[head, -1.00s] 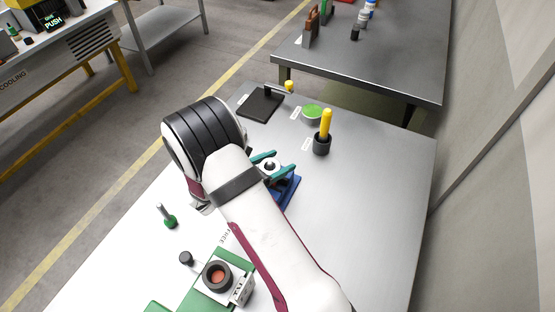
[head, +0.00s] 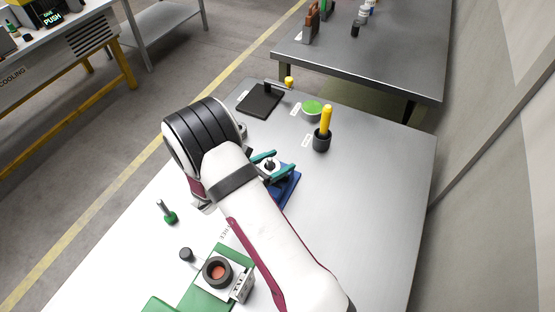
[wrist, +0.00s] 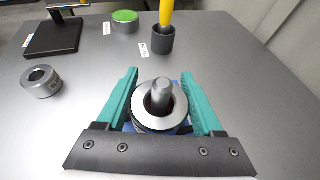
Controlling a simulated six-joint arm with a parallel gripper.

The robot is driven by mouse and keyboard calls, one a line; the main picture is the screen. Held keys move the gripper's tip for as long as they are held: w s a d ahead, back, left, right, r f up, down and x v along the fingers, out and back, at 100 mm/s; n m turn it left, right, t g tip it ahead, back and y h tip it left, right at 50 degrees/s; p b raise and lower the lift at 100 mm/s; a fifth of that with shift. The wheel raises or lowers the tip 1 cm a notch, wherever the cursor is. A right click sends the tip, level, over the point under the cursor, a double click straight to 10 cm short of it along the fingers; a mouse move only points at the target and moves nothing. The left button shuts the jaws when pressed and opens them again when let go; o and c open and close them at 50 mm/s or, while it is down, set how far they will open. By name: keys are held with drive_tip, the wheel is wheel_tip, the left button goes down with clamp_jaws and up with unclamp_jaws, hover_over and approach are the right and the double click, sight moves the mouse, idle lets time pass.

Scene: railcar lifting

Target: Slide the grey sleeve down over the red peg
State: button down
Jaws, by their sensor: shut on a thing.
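My gripper (wrist: 160,72) has teal fingers and is shut on the grey sleeve (wrist: 142,120), a round metal ring. A grey-tipped peg (wrist: 161,92) pokes up through the sleeve's bore, with a dark reddish tone inside around it. The sleeve is around the peg; how far down it sits is hidden. In the head view my gripper (head: 272,163) holds the sleeve over a blue base (head: 287,190), with the peg's dark tip showing above the ring. My arm hides part of the base.
A loose grey ring (wrist: 40,82) lies at left. Behind are a black plate (wrist: 55,37), a green-topped pot (wrist: 125,20) and a dark cup (wrist: 163,40) holding a yellow handle. A green fixture (head: 205,285) stands at the front. The table's right side is clear.

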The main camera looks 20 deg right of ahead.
drive_tip(key=shift+f, duration=0.45)
idle(0.3)
unclamp_jaws()
drive_tip(key=v, duration=1.6)
drive_tip(key=s+d+r+m+g+y, duration=0.3)
drive_tip(key=s+d+r+m+g, duration=0.15)
drive_tip(key=s+m, duration=0.3)
drive_tip(key=s+d+r+m+g+y, duration=0.25)
drive_tip(key=s+d+m+g, duration=0.2)
drive_tip(key=s+m, duration=0.35)
drive_tip(key=s+a+r+m+t+y, duration=0.2)
drive_tip(key=s+a+m+y, duration=0.3)
drive_tip(key=m, duration=0.8)
drive_tip(key=s+y, duration=0.3)
drive_tip(key=shift+a+r+m+t, duration=0.25)
drive_tip(key=shift+r+m+t, duration=0.05)
drive_tip(key=shift+r+m, duration=0.05)
drive_tip(key=shift+w, duration=0.1)
